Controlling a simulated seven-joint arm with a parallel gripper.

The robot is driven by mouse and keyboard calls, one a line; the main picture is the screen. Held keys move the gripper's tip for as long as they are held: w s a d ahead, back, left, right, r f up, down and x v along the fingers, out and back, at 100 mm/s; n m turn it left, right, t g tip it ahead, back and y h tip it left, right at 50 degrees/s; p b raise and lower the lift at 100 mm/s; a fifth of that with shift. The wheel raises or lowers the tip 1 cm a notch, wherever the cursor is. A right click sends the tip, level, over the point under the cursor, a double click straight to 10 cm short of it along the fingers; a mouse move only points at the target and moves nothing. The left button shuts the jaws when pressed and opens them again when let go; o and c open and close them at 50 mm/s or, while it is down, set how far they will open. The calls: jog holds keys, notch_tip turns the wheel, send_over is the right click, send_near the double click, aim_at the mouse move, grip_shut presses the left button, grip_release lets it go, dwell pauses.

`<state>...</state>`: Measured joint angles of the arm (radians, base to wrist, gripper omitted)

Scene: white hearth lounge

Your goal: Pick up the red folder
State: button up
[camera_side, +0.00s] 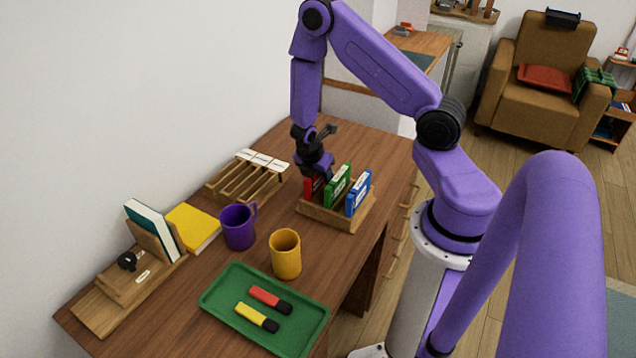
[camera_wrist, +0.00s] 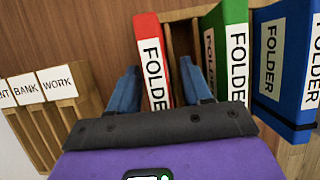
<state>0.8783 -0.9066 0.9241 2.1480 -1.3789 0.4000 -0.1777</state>
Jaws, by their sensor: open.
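The red folder (camera_side: 312,188) stands upright in a wooden rack (camera_side: 332,217) on the desk, to the left of the green folder (camera_side: 338,186) and the blue folder (camera_side: 358,194). My gripper (camera_side: 316,166) is above and at the red folder in the side view and partly hides it. In the wrist view the red folder (camera_wrist: 152,62) rises between the two open fingers of my gripper (camera_wrist: 166,90), nearer the left one. The right finger is beside the green folder (camera_wrist: 228,52). I cannot tell whether either finger touches a folder.
A wooden sorter (camera_side: 247,178) with labelled slots stands left of the rack; its labels also show in the wrist view (camera_wrist: 38,86). A purple mug (camera_side: 238,228), a yellow mug (camera_side: 286,255) and a green tray (camera_side: 225,305) with two markers are nearer the front.

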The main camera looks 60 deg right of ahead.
grip_shut()
jog(key=shift+r, duration=0.1)
jog(key=shift+w+r, duration=0.1)
jog(key=shift+r, duration=4.95)
jog(key=w+a+r, duration=0.1)
jog(key=w+a, duration=0.3)
jog(key=w, duration=0.3)
jog(key=w+a+r, duration=0.1)
jog(key=w+a, duration=0.3)
jog(key=w, duration=0.4)
jog(key=shift+a, duration=0.25)
jog(key=shift+r, duration=0.1)
